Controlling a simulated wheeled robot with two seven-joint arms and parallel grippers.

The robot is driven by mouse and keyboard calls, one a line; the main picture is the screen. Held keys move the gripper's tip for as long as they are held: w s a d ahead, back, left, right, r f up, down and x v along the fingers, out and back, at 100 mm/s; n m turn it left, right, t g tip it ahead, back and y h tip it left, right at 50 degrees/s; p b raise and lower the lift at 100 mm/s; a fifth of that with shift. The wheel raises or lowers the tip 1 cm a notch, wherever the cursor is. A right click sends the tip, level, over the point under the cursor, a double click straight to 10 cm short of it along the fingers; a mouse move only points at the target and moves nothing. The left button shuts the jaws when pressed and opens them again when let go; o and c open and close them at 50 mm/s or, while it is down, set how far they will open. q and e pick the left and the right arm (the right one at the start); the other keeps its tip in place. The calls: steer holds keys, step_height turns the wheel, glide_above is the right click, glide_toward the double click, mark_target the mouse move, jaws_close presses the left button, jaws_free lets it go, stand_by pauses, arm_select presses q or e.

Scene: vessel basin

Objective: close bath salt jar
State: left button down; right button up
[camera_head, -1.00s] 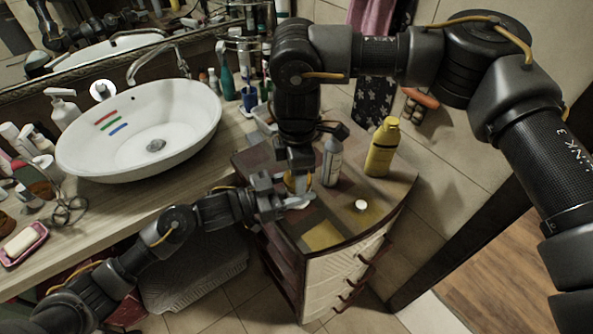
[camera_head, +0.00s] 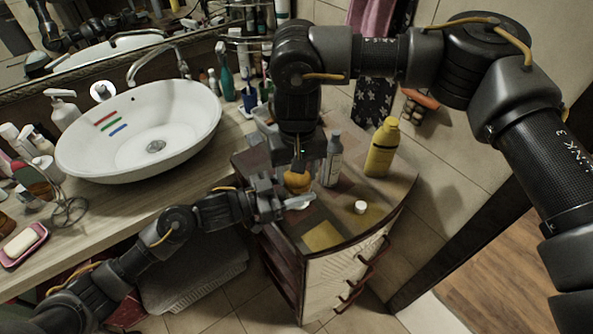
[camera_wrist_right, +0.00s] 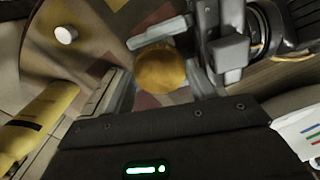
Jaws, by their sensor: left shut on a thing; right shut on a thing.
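A round amber-yellow jar top (camera_head: 297,182) shows beside the small cabinet's left edge. In the right wrist view the same rounded top (camera_wrist_right: 161,71) sits between my right gripper's fingers. I cannot tell lid from jar body there. My right gripper (camera_head: 298,162) points down from above and is shut on this top. My left gripper (camera_head: 290,204) comes in low from the left, shut at the jar's side. Its fingers also show in the right wrist view (camera_wrist_right: 195,42) close against the amber thing. The lower jar is hidden by the left gripper.
A grey bottle (camera_head: 331,160) and a yellow bottle (camera_head: 382,148) stand on the cabinet top (camera_head: 400,178) to the right. A small white cap (camera_head: 360,207) lies in front of them. A white basin (camera_head: 150,120) stands on the counter to the left.

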steer(key=o, duration=0.9)
steer(key=shift+o, duration=0.2)
steer(key=shift+r, duration=0.1)
steer(key=shift+r, duration=2.15)
steer(key=shift+c, duration=0.4)
